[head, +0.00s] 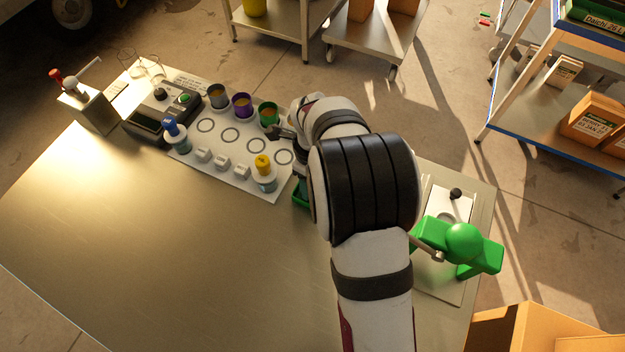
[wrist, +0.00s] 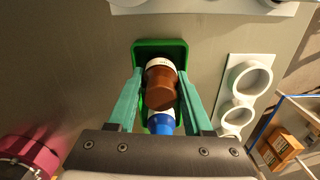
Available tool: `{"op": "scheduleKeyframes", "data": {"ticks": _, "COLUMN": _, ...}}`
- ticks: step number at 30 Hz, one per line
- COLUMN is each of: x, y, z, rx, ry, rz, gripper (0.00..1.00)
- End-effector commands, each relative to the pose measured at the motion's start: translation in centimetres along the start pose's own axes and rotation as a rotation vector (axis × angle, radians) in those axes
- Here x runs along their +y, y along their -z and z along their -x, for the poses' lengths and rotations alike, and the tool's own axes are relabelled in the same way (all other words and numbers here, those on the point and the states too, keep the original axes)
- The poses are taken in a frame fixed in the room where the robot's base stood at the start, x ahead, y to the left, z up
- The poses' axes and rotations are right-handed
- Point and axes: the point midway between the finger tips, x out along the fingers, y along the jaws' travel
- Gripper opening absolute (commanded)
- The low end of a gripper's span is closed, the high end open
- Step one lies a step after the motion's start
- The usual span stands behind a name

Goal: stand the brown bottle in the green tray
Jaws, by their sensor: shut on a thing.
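The brown bottle (wrist: 161,84), with a white band, is between the two teal fingers of my gripper (wrist: 160,76) in the wrist view. My gripper is shut on it. The green tray (wrist: 142,47) is around and beyond the bottle in this view. Whether the bottle's base touches the tray floor is hidden. A blue-topped thing (wrist: 161,123) shows close beside the brown bottle, on the near side, seemingly over the tray too. In the head view only an edge of the green tray (head: 300,203) shows beside my arm, which hides the bottle and the fingers.
A white mat (head: 237,171) with printed rings holds several coloured cups and a yellow-topped bottle (head: 263,170) left of the tray. A blue-topped bottle (head: 175,132) stands farther left. A green clamp-like device (head: 462,244) is at the right. The front left of the table is clear.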

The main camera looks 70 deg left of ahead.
Motion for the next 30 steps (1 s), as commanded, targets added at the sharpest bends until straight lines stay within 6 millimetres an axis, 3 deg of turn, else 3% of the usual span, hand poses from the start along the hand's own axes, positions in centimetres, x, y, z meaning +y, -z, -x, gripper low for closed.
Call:
{"op": "scheduleKeyframes", "data": {"ticks": 3, "x": 0.0, "y": 0.0, "z": -0.2, "rx": 0.000, "ry": 0.000, "rz": 0.000, "gripper": 0.00}}
{"op": "scheduleKeyframes", "data": {"ticks": 4, "x": 0.0, "y": 0.0, "z": -0.3, "rx": 0.000, "ry": 0.000, "rz": 0.000, "gripper": 0.52}}
{"op": "scheduleKeyframes", "data": {"ticks": 9, "x": 0.0, "y": 0.0, "z": -0.2, "rx": 0.000, "ry": 0.000, "rz": 0.000, "gripper": 0.81}}
{"op": "scheduleKeyframes", "data": {"ticks": 19, "x": 0.0, "y": 0.0, "z": 0.5, "rx": 0.000, "ry": 0.001, "rz": 0.000, "gripper": 0.81}}
{"op": "scheduleKeyframes", "data": {"ticks": 30, "x": -0.1, "y": -0.1, "z": 10.1, "rx": -0.003, "ry": 0.003, "rz": -0.001, "gripper": 0.81}}
